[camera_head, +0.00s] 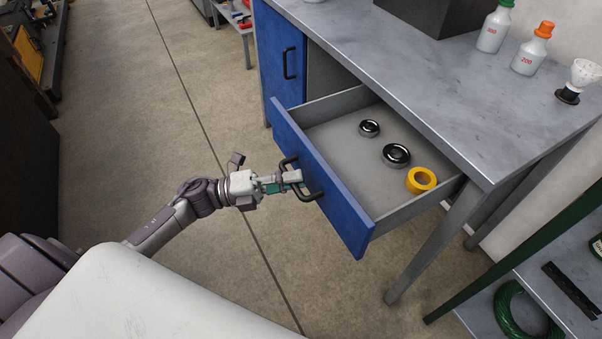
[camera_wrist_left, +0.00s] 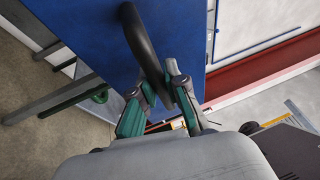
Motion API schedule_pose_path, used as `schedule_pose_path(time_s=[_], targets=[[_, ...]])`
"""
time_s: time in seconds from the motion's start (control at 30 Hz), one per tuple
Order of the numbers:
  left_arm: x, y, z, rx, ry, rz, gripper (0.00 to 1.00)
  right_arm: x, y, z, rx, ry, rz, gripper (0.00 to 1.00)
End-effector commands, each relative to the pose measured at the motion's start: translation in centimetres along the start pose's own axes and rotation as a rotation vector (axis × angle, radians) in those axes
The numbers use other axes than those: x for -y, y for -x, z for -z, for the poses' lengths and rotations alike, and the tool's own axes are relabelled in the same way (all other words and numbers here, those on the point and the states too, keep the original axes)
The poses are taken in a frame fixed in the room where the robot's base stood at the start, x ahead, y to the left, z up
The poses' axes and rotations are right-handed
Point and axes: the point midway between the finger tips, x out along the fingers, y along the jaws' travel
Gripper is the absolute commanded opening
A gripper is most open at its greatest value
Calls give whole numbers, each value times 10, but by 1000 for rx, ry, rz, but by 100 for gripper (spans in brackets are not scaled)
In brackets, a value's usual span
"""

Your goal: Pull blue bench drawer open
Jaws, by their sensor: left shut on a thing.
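The blue bench drawer (camera_head: 320,179) stands pulled out from under the grey workbench, with its inside showing. Its black bar handle (camera_head: 316,194) is on the front face. My left gripper (camera_head: 291,180) is shut on this handle. In the left wrist view the two green-padded fingers (camera_wrist_left: 163,98) close around the dark handle (camera_wrist_left: 143,45), in front of the blue drawer front (camera_wrist_left: 85,30). Inside the drawer lie two dark shiny round pieces, one at the back (camera_head: 369,128) and one in the middle (camera_head: 396,155), and a yellow ring (camera_head: 421,180). My right gripper is not in view.
The workbench top (camera_head: 400,70) carries white bottles with a green cap (camera_head: 494,28) and an orange cap (camera_head: 531,50). A blue cupboard door (camera_head: 281,58) is left of the drawer. A green-framed shelf (camera_head: 540,240) with a green coil (camera_head: 512,312) stands at lower right. The floor (camera_head: 200,110) at left is clear.

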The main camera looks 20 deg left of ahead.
Motion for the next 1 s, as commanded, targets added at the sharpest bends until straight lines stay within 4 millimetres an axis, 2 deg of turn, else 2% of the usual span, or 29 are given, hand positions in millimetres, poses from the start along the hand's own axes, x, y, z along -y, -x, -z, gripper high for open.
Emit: schedule_pose_path(time_s=[0.2,0.57,0.6,0.73,1.0], targets=[[1,9,4,-1,2,-2,0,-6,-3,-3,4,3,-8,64],[1,10,5,-1,2,-2,0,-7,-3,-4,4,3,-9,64],[1,10,4,-1,2,-2,16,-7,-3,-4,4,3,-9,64],[1,10,4,-1,1,-2,38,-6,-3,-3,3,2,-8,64],[2,9,4,0,0,0,39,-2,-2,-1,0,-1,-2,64]])
